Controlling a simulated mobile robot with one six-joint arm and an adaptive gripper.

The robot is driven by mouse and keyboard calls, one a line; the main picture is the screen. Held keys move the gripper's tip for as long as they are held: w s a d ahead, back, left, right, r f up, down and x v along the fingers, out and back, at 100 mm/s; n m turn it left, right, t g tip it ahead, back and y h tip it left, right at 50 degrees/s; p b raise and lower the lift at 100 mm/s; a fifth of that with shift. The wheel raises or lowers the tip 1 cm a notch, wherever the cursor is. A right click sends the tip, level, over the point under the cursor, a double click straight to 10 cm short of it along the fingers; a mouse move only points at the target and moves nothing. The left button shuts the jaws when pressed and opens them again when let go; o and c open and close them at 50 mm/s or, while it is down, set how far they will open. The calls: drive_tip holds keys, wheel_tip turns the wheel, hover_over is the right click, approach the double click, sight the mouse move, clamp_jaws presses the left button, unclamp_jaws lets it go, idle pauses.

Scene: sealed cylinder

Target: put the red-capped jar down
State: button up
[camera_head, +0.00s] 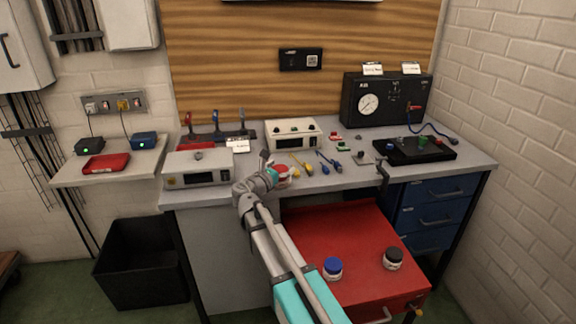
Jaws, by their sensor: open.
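The red-capped jar (282,169) stands on the grey workbench (350,178) near its front edge, left of the middle. Its red lid shows, and its body is partly hidden by my arm. My gripper (271,165) is open at the left side of the jar. I cannot tell whether a finger touches the jar. The jar looks upright on the bench.
A grey instrument box (199,169) stands left of my gripper, and another (293,133) behind it. Several small tools lie right of the jar. Below, a red cabinet top (355,240) holds a blue-capped jar (332,268) and a black-capped jar (393,258).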

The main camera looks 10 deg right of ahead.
drive_tip(key=v, duration=1.1)
drive_tip(key=shift+d, duration=0.1)
drive_tip(key=s+d+f+m+g+y, duration=0.4)
drive_tip(key=s+d+f+m+g, duration=0.6)
drive_tip(key=f+m, duration=0.4)
drive_tip(key=s+f+m+g+y, duration=0.2)
drive_tip(key=s+f+m+y, duration=0.2)
drive_tip(key=s+m+y, duration=0.4)
drive_tip(key=s+m, duration=0.2)
drive_tip(key=m, duration=0.3)
drive_tip(key=shift+s+a+f+g+y, duration=0.15)
drive_tip(key=shift+s+f+g+y, duration=0.1)
drive_tip(key=shift+g+y, duration=0.15)
